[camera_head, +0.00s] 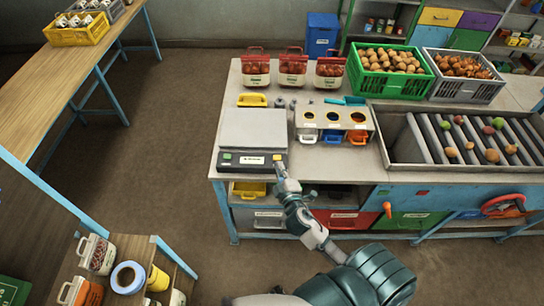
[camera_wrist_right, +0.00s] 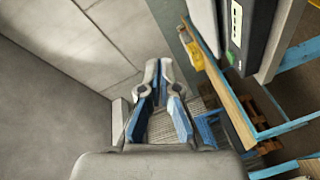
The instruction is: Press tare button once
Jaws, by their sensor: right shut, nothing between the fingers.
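The scale (camera_head: 253,130) has a flat grey plate and stands at the front left of the workbench. Its dark front panel (camera_head: 240,168) carries a green button (camera_head: 227,157) at the left, a pale label or display (camera_head: 252,159) in the middle and a yellowish button (camera_head: 277,158) at the right. I cannot read which is tare. My right gripper (camera_head: 281,170) is shut and empty, its tip at the right end of the panel; contact cannot be told. In the wrist view the fingers (camera_wrist_right: 160,80) show, with the scale's panel (camera_wrist_right: 237,30) at upper right. My left gripper is not in view.
A box with three round openings (camera_head: 333,120) stands right of the scale. A green crate (camera_head: 388,72), a grey crate (camera_head: 463,75) and a roller tray (camera_head: 460,138) fill the right side. Floor is clear left of the bench.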

